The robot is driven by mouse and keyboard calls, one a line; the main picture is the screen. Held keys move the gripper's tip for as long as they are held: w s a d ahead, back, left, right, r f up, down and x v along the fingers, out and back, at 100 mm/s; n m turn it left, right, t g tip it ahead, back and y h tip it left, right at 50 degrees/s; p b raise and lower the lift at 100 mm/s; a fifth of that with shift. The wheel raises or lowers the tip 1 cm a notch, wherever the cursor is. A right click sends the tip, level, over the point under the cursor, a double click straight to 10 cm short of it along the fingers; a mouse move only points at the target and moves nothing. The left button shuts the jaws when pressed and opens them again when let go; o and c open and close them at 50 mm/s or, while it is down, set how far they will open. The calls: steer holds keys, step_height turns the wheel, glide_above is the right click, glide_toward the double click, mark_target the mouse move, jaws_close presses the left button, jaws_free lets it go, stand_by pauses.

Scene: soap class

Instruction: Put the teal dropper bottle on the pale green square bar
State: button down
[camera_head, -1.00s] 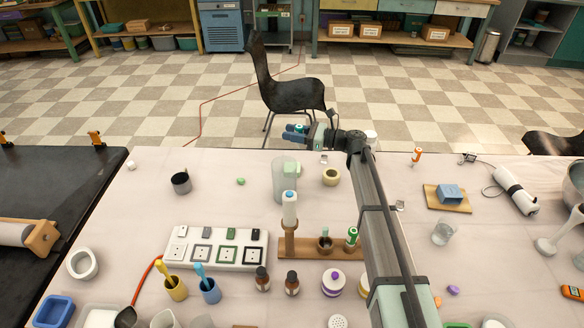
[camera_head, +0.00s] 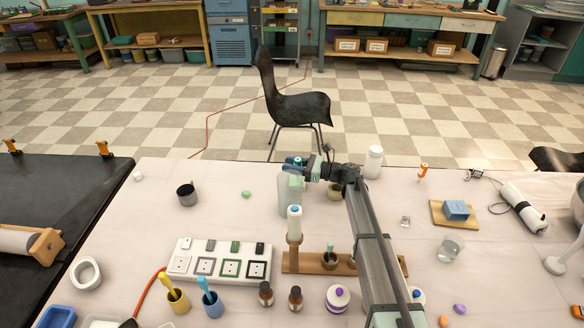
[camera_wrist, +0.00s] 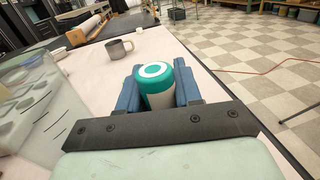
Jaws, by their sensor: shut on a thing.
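The dropper bottle (camera_wrist: 153,73) shows in the wrist view as a white-topped thing with a teal band. My gripper (camera_wrist: 157,90) is shut on it with blue fingers on either side. In the head view my gripper (camera_head: 296,163) is over the far middle of the table, and the bottle is too small to make out well there. I cannot tell how high the bottle is above the bar.
A grey mug (camera_head: 187,194) stands left of the cylinder. A white bottle (camera_head: 374,162) is at the back right. A small green lump (camera_head: 246,195) lies between mug and cylinder.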

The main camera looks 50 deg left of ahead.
steer(key=shift+f, duration=0.45)
steer(key=shift+f, duration=0.1)
steer(key=c, duration=0.8)
jaws_free()
steer(key=v, duration=1.2)
